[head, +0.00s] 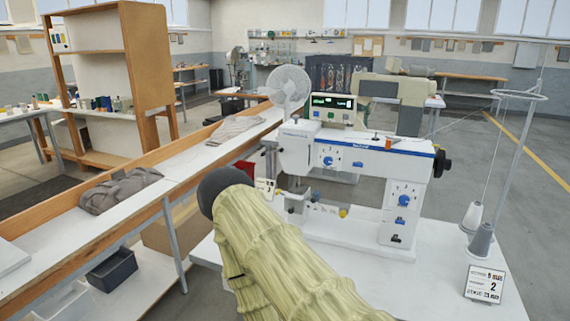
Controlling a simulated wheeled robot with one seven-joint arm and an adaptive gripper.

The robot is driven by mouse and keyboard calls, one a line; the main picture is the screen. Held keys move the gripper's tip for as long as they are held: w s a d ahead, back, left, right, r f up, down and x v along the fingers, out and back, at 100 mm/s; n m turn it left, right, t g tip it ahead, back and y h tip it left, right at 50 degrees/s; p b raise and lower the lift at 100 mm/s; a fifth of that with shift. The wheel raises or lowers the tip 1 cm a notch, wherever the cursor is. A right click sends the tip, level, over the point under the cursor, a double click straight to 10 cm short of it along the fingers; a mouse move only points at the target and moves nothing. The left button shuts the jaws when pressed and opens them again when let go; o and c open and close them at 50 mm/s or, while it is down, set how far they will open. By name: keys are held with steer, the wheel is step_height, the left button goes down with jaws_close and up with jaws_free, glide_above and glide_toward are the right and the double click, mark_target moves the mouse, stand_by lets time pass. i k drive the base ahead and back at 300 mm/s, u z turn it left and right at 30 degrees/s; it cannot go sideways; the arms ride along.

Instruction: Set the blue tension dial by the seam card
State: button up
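The white sewing machine (365,158) stands on a white table. A blue dial (327,161) sits on the front of its left head, and another blue dial (403,200) sits on its right column. I cannot tell which is the tension dial, nor read their settings. A card (485,284) with a large "2" and small symbols stands at the table's right front. A second small card (265,187), apparently with a "3", stands left of the machine, near my arm. My sleeved arm crosses the lower middle of the view; my gripper is not visible.
A thread stand with cones (481,240) rises at the right. A fan (288,86) and a lit display box (333,109) are behind the machine. A long bench with folded cloth (120,190) runs along the left. White tabletop (440,285) is clear before the card.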

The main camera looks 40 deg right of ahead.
mark_target(328, 160)
steer(key=k, duration=0.45)
steer(key=z, duration=0.75)
steer(key=i, duration=0.5)
steer(key=z, duration=0.05)
